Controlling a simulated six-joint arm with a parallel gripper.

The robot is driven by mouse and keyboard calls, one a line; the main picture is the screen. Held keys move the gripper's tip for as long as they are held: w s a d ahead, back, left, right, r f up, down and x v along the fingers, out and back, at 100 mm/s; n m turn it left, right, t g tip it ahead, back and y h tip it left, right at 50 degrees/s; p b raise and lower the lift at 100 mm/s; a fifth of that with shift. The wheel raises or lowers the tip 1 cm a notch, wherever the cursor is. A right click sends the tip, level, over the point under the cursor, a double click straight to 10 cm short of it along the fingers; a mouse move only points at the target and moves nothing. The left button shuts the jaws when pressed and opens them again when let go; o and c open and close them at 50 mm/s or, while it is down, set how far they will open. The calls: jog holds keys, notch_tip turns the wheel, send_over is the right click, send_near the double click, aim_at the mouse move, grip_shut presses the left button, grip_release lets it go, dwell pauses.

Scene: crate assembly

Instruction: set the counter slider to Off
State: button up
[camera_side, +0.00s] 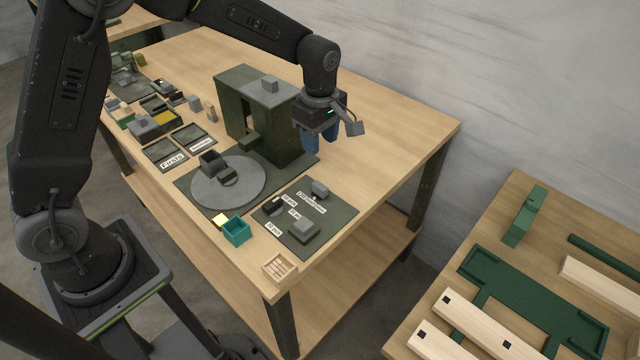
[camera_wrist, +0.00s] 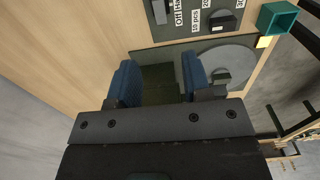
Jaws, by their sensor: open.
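The counter panel (camera_side: 337,222) is a dark green plate at the table's front right corner, with white labels and several blocks. A grey slider knob (camera_side: 319,188) sits at its far edge beside a label that seems to start with Off. In the wrist view the panel shows at the top, with a grey knob (camera_wrist: 159,12) left of the Off label (camera_wrist: 179,18). A dark block (camera_wrist: 222,22) lies near the pcs labels. My gripper (camera_side: 320,140) is open and empty beside the tall green stand, behind the panel. Its blue fingers (camera_wrist: 159,82) are apart, away from the panel.
The tall green stand (camera_side: 238,108) is close to the left of my gripper. A grey round disc (camera_side: 205,188) and a teal box (camera_side: 236,230) lie left of the panel. A small wooden crate (camera_side: 279,267) stands in front. Bare tabletop (camera_side: 385,130) is free on the right.

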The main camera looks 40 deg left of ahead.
aim_at(320, 186)
notch_tip(320, 186, down, 14)
jog(key=shift+r, duration=0.1)
dwell(0.4)
jog(key=shift+c, duration=0.2)
grip_shut()
